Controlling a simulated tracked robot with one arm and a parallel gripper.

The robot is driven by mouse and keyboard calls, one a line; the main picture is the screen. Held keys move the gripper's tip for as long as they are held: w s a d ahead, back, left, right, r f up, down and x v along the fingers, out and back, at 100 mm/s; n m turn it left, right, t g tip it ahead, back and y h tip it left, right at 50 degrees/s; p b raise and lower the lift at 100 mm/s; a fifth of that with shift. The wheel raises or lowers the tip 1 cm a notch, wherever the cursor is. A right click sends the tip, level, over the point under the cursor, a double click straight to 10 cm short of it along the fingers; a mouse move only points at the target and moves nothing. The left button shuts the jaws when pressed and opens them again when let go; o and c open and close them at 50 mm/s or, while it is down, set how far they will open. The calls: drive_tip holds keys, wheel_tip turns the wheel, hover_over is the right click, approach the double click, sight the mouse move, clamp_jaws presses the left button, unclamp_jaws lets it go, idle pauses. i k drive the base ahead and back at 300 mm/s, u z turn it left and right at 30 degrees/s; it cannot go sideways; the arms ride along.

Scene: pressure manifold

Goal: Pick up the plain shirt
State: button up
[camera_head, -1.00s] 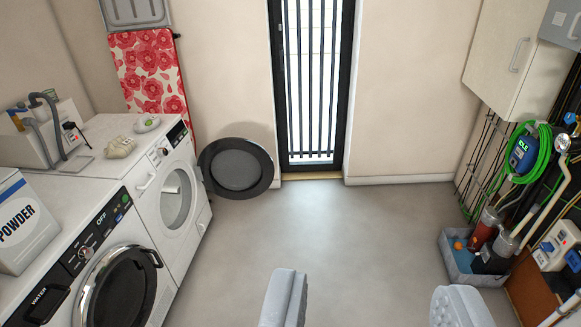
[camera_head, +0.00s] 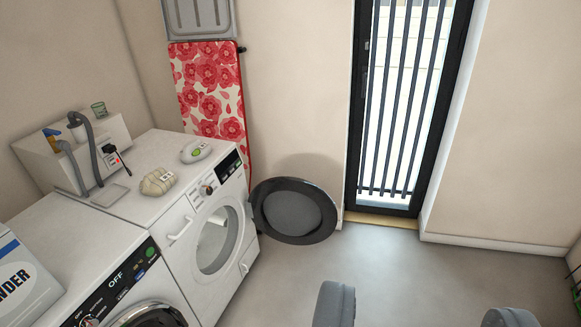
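My gripper (camera_head: 422,312) shows at the bottom edge, its two grey fingers wide apart with only bare floor visible between them. I cannot make out a plain shirt for certain. A small beige bundle (camera_head: 157,182), perhaps folded cloth, lies on top of the farther white machine (camera_head: 160,225). A pale shape (camera_head: 213,240) shows inside that machine's round opening, too unclear to name. Its round dark door (camera_head: 295,212) stands swung open to the right. My gripper is well apart from all of these, to the right and nearer.
The nearer white machine (camera_head: 80,255) reads OFF and carries a powder box (camera_head: 25,285). A white and green item (camera_head: 196,150) sits by the bundle. A floral ironing board (camera_head: 208,90) leans on the wall. A barred glass door (camera_head: 405,100) is behind. The floor (camera_head: 400,260) is clear.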

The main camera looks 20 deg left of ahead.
sight(195, 150)
drive_tip(key=u, duration=0.2)
drive_tip(key=i, duration=1.3)
drive_tip(key=u, duration=0.55)
drive_tip(key=i, duration=1.65)
drive_tip(key=u, duration=0.25)
